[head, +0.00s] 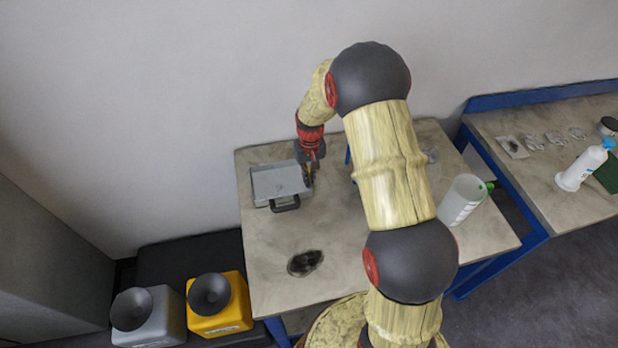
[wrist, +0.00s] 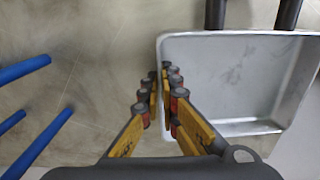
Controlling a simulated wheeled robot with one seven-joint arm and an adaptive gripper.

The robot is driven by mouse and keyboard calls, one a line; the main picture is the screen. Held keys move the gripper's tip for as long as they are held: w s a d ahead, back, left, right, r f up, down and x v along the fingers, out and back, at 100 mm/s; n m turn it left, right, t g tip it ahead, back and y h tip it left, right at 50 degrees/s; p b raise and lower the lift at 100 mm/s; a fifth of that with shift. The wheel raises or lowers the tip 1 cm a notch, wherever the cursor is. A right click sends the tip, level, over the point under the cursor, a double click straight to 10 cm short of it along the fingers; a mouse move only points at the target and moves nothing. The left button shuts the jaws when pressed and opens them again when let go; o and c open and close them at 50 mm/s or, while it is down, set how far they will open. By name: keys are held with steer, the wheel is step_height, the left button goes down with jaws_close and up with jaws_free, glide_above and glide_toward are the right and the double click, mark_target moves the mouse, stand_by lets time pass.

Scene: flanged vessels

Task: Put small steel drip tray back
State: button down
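The small steel drip tray (head: 278,181) is a shallow grey rectangular pan with a dark handle on its near side, at the table's left back. In the wrist view the tray (wrist: 228,128) fills the right part, with two dark handle posts at the top. My gripper (head: 309,178) is at the tray's right wall in the head view. In the wrist view my gripper (wrist: 161,76) has its fingers close together, one on each side of the tray's wall, with the rim between them. Whether the tray touches the table is unclear.
Blue rods (wrist: 40,140) show left of my gripper. Yellow (head: 219,305) and grey (head: 150,318) containers stand front left. A second bench holds a white bottle (head: 583,167).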

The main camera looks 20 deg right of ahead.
steer(key=shift+f, duration=0.1)
steer(key=c, duration=2.1)
jaws_free()
steer(key=shift+o, duration=0.3)
